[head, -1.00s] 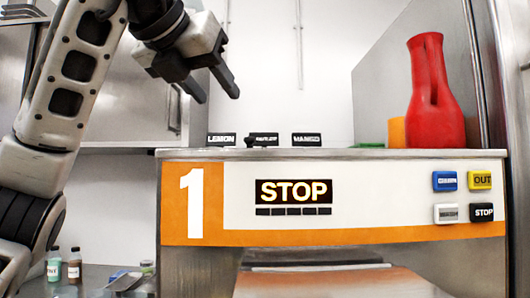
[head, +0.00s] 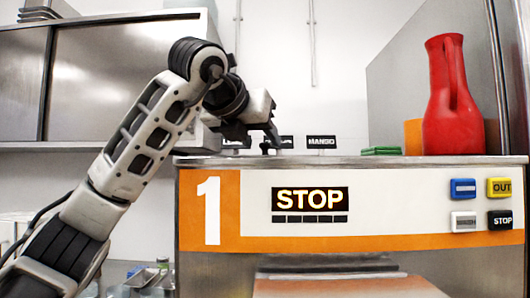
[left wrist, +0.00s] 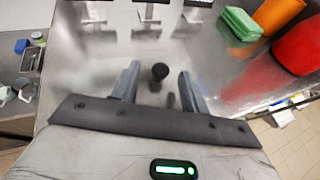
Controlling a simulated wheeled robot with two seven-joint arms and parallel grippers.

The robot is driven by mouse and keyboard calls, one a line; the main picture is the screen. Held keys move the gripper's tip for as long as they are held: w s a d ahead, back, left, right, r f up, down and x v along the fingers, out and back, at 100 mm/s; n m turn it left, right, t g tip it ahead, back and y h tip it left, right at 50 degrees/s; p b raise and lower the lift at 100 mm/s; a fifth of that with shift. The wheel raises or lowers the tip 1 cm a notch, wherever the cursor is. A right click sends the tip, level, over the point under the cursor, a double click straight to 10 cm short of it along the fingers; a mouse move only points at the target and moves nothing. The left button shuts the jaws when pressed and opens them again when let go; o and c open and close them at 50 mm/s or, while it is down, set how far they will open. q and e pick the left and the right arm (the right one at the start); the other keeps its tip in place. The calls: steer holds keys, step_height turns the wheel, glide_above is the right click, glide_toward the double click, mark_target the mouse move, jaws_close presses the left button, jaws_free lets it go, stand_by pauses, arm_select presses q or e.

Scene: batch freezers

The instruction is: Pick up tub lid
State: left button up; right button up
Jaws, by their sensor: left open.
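A small black knob (left wrist: 160,71) stands up from the shiny steel top of the freezer, in the left wrist view. It looks like the handle of the tub lid; the lid's own outline is blurred and I cannot make it out. My left gripper (head: 262,138) is open and low over the freezer top, pointing down. In the left wrist view its two fingers lie either side of the knob, with gaps showing. In the head view the gripper largely hides the knob. My right gripper is not in view.
A red jug (head: 450,95), an orange cup (head: 413,137) and a green block (head: 381,150) stand on the freezer top at right. Flavour labels, one the MANGO label (head: 321,142), stand along its back. The freezer front (head: 400,210) carries a STOP display (head: 310,198) and buttons.

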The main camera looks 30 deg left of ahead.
mark_target(265, 144)
arm_select(q)
steer(key=x, duration=0.3)
steer(key=shift+w+f+p, duration=0.1)
steer(key=shift+w+p, duration=0.1)
steer(key=shift+p, duration=0.2)
steer(key=shift+d, duration=0.1)
steer(key=shift+c, duration=0.4)
jaws_close()
